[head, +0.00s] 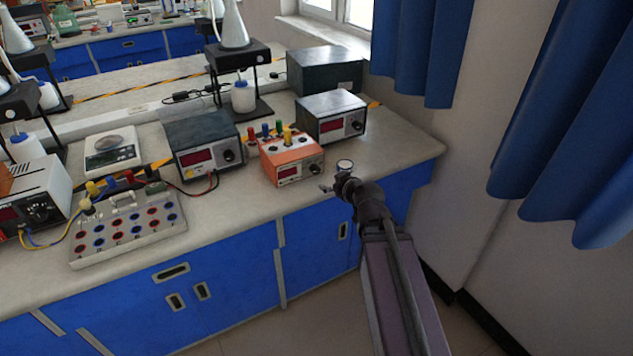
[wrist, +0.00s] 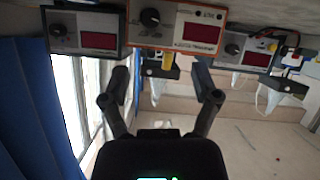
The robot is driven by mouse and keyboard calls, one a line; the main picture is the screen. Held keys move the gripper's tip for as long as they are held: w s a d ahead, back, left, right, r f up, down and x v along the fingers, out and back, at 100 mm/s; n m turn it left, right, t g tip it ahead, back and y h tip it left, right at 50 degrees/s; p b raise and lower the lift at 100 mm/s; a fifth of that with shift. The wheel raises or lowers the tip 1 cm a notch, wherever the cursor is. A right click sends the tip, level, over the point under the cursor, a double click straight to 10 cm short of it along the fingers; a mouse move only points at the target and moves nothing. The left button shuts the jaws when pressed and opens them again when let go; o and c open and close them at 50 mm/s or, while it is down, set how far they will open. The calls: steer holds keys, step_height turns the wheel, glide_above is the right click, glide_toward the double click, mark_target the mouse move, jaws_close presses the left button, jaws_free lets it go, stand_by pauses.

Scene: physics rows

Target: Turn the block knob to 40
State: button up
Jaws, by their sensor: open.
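An orange box instrument (head: 291,160) stands near the front edge of the bench. Its front panel has a dark red display and a dark round knob (head: 315,168). In the wrist view, which is upside down, the black knob (wrist: 150,17) is at the top, left of the display. The knob's setting is too small to read. My gripper (head: 335,177) is at the bench edge in front of the orange box's right side. In the wrist view its fingers (wrist: 161,70) are spread, with nothing between them, apart from the knob.
Grey meters with black knobs stand right (head: 331,117) and left (head: 200,146) of the orange box. A socket board (head: 130,233) with cables lies at left. Blue curtains (head: 560,130) hang at right. The bench front right is clear.

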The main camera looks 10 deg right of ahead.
mark_target(316, 171)
steer(key=shift+w+d+t, duration=0.25)
steer(key=shift+d+t, duration=0.05)
steer(key=shift+d, duration=0.15)
steer(key=shift+f, duration=0.1)
steer(key=b+x, duration=0.5)
steer(key=x, duration=0.8)
steer(key=shift+w+f+b, duration=0.2)
steer(key=shift+w+b, duration=0.1)
steer(key=shift+w, duration=0.05)
steer(key=shift+a, duration=0.1)
jaws_close()
